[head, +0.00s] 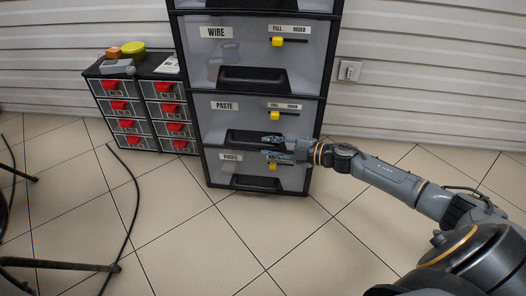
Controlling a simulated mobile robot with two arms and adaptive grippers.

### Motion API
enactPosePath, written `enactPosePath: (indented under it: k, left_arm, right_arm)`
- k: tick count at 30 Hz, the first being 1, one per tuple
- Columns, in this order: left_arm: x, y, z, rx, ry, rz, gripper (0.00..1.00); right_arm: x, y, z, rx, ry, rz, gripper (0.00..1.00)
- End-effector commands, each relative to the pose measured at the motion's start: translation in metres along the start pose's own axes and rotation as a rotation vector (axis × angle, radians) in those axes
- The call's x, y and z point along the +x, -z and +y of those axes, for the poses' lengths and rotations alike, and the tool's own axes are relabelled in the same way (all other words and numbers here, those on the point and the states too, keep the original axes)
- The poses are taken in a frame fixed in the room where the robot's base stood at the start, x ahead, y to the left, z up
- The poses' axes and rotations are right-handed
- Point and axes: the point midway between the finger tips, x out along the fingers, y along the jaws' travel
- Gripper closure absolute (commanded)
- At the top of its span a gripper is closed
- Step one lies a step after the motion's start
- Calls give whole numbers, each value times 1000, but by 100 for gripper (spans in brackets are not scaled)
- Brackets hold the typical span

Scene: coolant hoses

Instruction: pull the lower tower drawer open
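The drawer tower (327,62) stands against the wall, with clear drawer fronts labelled WIRE, PASTE and, on the lowest, what looks like FUSES. The lowest drawer (222,172) looks shut, with a dark recessed handle (255,183) along its bottom. The PASTE drawer (208,122) above it also looks shut. My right gripper (269,148) reaches in from the right, in front of the seam between these two drawers. Its two fingers are apart, one above the other, with nothing seen between them. Whether it touches a drawer front is unclear. My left gripper is out of view.
A black hose (135,200) and dark stand legs are at the left. The tiled floor before the tower is clear.

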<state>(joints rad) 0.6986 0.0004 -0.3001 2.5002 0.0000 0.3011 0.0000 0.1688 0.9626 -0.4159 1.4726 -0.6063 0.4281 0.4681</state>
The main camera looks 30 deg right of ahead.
Motion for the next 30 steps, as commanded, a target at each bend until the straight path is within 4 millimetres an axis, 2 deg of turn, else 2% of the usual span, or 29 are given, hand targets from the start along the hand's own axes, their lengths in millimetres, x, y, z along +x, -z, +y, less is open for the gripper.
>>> enactPosePath:
  k: [1,6,17,18,21,22,30]
  left_arm:
    - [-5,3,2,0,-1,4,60]
    - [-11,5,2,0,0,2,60]
    - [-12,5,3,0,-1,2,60]
    - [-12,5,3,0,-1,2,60]
    - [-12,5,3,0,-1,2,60]
    - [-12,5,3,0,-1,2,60]
    - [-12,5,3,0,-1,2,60]
  right_arm:
    - [9,-1,-1,0,-3,3,74]
    - [24,-1,0,0,-2,0,74]
    - [29,0,0,1,0,0,74]
    - [29,0,0,1,0,0,76]
    - [29,0,0,1,0,0,96]
    - [29,0,0,1,0,0,100]
    - [28,0,0,1,0,0,100]
